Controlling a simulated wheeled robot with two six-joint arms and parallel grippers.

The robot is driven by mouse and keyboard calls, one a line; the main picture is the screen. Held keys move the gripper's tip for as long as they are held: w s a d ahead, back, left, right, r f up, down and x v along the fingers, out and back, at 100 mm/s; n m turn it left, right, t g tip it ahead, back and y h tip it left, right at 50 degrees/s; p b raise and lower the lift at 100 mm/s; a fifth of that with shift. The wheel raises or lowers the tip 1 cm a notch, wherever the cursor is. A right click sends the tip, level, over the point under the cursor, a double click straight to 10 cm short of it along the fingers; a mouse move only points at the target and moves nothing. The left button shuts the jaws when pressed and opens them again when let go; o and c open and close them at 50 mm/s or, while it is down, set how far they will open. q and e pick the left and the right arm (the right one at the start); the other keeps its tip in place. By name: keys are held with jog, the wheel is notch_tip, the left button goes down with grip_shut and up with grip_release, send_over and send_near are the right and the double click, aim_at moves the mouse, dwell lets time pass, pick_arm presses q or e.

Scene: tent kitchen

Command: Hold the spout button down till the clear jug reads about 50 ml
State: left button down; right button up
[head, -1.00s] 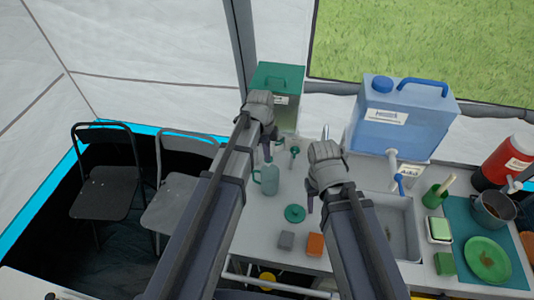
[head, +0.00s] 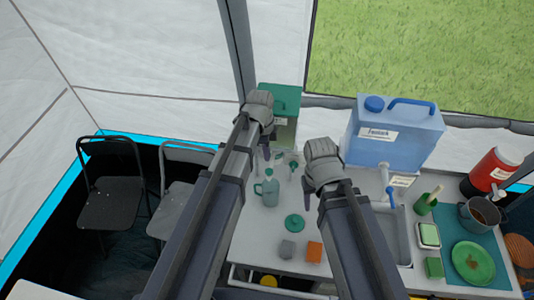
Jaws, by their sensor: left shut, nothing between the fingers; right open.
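The clear jug (head: 270,192), tinted blue-green with a side handle, stands on the grey counter. A green dispenser box (head: 286,103) with a pale label stands behind it. My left gripper (head: 266,154) is shut and empty, above and behind the jug and in front of the box. It and its wrist cover part of the box's front; I cannot make out the spout button or any jug reading. A small green-topped item (head: 293,165) shows just right of it. My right gripper (head: 307,197) is open and empty, above the counter to the right of the jug.
A green lid (head: 294,222), a grey block (head: 287,250) and an orange block (head: 314,252) lie in front of the jug. A blue water container (head: 397,141) and a sink stand right. A pot (head: 478,215) and green plate (head: 473,262) are further right.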

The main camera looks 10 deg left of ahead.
pick_arm(q)
jog(key=r+p, duration=0.2)
jog(key=r, duration=0.1)
jog(key=r+p, duration=0.1)
jog(key=shift+a+r+p, duration=0.3)
jog(key=shift+a+r, duration=0.05)
pick_arm(e)
notch_tip(320, 180, up, 5)
jog(key=shift+a+f, duration=0.1)
jog(key=shift+a, duration=0.05)
pick_arm(q)
jog(key=s+d+f+n+y+b, duration=0.1)
jog(key=s+d+f+n+b, duration=0.2)
jog(key=s+f+n+b, duration=0.4)
jog(key=s+d+f+n+y+b, duration=0.1)
jog(key=s+f+n+b, duration=0.6)
jog(key=f+b, duration=0.7)
jog(key=shift+s+d+f, duration=0.15)
jog(key=shift+s+d, duration=0.75)
pick_arm(e)
notch_tip(320, 180, down, 21)
jog(key=shift+f, duration=0.2)
pick_arm(q)
jog(key=c, duration=1.6)
grip_release()
